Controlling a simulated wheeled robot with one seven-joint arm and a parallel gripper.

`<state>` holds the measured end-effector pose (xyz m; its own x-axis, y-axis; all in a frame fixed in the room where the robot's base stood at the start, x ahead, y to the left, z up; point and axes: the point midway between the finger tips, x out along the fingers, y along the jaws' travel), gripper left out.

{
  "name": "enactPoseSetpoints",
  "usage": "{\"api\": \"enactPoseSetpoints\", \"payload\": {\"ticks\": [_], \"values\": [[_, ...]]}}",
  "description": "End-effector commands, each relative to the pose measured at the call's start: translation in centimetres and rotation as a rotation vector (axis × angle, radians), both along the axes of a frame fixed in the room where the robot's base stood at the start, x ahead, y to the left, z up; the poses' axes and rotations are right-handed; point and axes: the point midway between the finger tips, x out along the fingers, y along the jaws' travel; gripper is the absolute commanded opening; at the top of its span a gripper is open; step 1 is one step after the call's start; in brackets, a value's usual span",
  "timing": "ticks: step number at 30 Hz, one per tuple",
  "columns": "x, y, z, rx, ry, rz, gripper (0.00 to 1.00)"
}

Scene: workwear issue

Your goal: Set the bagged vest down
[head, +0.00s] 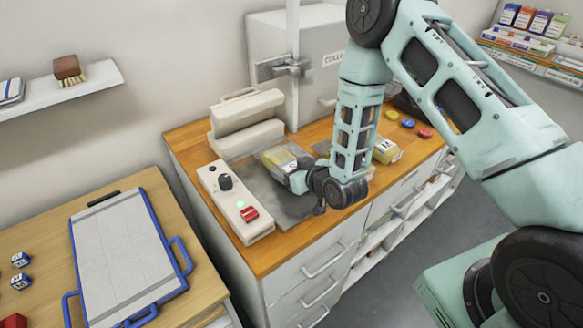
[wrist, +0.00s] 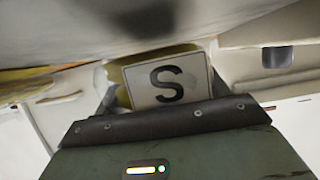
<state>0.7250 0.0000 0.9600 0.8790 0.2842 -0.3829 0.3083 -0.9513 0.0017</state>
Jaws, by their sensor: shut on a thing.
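The bagged vest (head: 275,158) is a yellow and grey bundle in the head view, at the left end of my arm. My gripper (head: 290,172) is shut on it, over the grey plate (head: 292,206) on the wooden counter. I cannot tell whether the bag touches the plate. In the wrist view, the bagged vest's white label (wrist: 168,82) reads "S", with yellow beside it, just beyond the dark edge of my gripper. The jaws hide part of the bag.
A yellow packet marked M (head: 387,151) and coloured discs (head: 408,124) lie to the right. A grey cabinet (head: 270,40) stands behind. A blue-framed board (head: 122,250) lies on the left table.

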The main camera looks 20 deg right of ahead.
Motion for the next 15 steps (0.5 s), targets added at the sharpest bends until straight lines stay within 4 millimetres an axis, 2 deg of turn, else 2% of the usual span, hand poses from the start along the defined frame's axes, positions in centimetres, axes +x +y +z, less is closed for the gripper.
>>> {"api": "enactPoseSetpoints", "payload": {"ticks": [15], "values": [[-0.1, 0.0, -1.6, -0.002, 0.005, 0.0, 0.48]]}}
